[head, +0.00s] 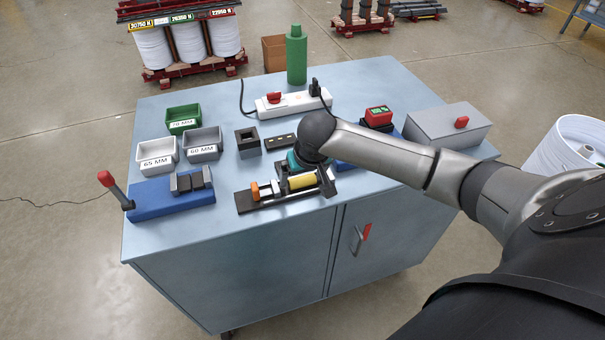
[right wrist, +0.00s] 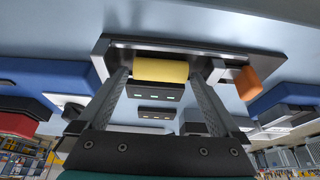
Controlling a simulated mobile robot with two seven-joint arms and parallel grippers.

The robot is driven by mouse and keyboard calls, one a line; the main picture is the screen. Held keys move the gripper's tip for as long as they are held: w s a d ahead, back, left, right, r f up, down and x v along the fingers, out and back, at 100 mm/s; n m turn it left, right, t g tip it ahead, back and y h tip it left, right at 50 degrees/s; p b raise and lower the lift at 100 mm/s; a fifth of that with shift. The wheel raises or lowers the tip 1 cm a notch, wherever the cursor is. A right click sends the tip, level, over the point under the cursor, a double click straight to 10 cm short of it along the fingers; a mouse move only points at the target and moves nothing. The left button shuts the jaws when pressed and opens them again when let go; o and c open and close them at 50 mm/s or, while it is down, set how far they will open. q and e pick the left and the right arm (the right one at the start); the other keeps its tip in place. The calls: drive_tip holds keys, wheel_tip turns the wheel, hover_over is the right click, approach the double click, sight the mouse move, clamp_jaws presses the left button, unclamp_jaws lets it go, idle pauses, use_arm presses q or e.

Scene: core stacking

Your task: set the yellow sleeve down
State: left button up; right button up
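The yellow sleeve (head: 302,182) lies on its side at the black fixture (head: 247,206) near the table's front edge. My right gripper (head: 304,180) is over the fixture, with a finger beside each end of the sleeve. In the right wrist view the yellow sleeve (right wrist: 160,71) sits between the fingertips of my right gripper (right wrist: 161,74). I cannot tell whether the fingers press on its ends, or whether the fixture bears it. The orange block (head: 255,191) is on the fixture, left of the sleeve. My left gripper is not in view.
A blue base (head: 150,205) with a red-knobbed lever (head: 107,180) stands to the left. Green and grey bins (head: 183,118), a power strip (head: 290,103) and a green bottle (head: 296,58) stand behind. A grey box (head: 447,125) is at the right.

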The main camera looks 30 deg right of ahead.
drive_tip(key=shift+r, duration=0.25)
drive_tip(key=p+v, duration=0.2)
drive_tip(key=v, duration=0.9)
drive_tip(key=shift+s+r+p, duration=0.2)
drive_tip(key=shift+r+p, duration=0.15)
